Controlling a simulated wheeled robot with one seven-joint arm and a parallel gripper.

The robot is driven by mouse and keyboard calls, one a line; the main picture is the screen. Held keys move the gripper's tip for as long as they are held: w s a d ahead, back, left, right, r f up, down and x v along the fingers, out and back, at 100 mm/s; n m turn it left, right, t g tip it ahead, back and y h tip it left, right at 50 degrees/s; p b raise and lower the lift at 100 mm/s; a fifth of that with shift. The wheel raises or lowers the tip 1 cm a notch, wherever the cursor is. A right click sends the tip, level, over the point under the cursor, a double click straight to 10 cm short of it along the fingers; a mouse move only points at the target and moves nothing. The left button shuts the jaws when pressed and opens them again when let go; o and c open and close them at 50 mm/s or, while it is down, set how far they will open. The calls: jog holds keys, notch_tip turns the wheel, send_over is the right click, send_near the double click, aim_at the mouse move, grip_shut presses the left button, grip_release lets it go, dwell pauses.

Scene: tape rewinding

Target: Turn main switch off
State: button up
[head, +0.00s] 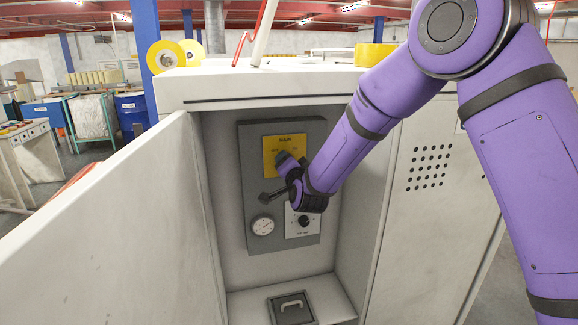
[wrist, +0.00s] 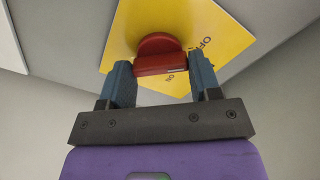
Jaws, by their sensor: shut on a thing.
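The main switch is a red knob with a raised handle (wrist: 160,63) on a yellow plate (wrist: 205,30) in the wrist view. My gripper (wrist: 161,72) has its two blue-grey fingers on either side of the red handle, shut on it. Lettering shows on the plate, with "OF" readable at the right; which position the knob points to I cannot tell. In the head view, the yellow plate (head: 284,142) sits at the top of a grey panel (head: 252,180) inside the open cabinet. My gripper (head: 282,159) reaches its lower part there and hides the knob.
Below the switch are a round gauge (head: 263,225) and a black dial on a white plate (head: 303,221). The open cabinet door (head: 120,235) stands at the left. The cabinet's right wall lies close to my arm. A dark handled hatch (head: 291,308) is on the cabinet floor.

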jog(key=shift+f, duration=0.15)
jog(key=o, duration=0.9)
jog(key=shift+s, duration=0.1)
jog(key=v, duration=1)
jog(key=shift+s+d, duration=0.1)
jog(key=shift+s, duration=0.25)
